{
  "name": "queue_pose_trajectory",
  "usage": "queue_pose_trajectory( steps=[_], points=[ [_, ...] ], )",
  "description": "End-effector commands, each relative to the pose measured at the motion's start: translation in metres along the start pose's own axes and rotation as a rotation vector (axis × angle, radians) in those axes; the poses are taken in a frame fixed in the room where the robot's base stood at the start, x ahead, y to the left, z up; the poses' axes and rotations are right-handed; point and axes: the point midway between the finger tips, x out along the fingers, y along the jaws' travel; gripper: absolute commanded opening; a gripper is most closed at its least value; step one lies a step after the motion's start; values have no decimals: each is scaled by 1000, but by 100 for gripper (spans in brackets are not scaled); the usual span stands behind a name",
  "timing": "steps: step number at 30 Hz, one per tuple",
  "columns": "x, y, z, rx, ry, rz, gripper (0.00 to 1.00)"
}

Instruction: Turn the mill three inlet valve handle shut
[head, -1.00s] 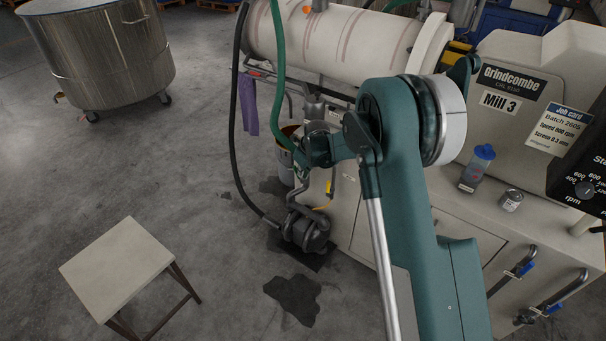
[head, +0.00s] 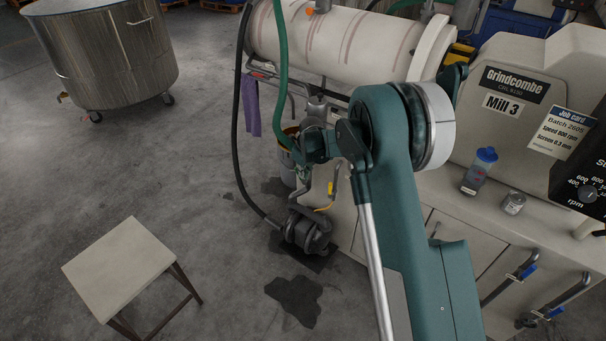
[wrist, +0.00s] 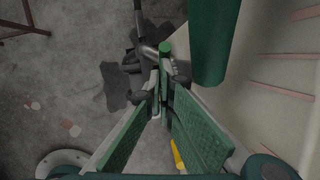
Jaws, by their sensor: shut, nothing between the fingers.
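My gripper (wrist: 160,112) points down at the pump and pipework beside mill 3, and its two green-padded fingers are together with nothing between them. A short bar with a green end (wrist: 165,47) shows just beyond the fingertips in the wrist view. It may be the valve handle; I cannot tell, nor whether the fingers touch it. A yellow piece (wrist: 178,155) lies beside the right finger and also shows in the head view (head: 330,188). In the head view my arm hides much of the valve area. The mill body bears a "Mill 3" label (head: 502,105).
A green hose (wrist: 212,45) hangs close to the fingers. A dark pump (head: 307,230) stands on the stained floor beside a bucket (head: 288,165). A stool (head: 118,268) and a steel vat (head: 95,55) are at left. A bottle (head: 478,172) and a can (head: 513,203) stand on the mill's ledge.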

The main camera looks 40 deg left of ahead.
Motion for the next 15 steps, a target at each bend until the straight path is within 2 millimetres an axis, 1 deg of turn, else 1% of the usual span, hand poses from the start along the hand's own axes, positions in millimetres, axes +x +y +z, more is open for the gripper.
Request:
queue_pose_trajectory(
  steps=[8,15],
  points=[
    [2,3,11,-15,94,-13,0],
    [6,4,20,-32,217,-31,0]
  ],
)
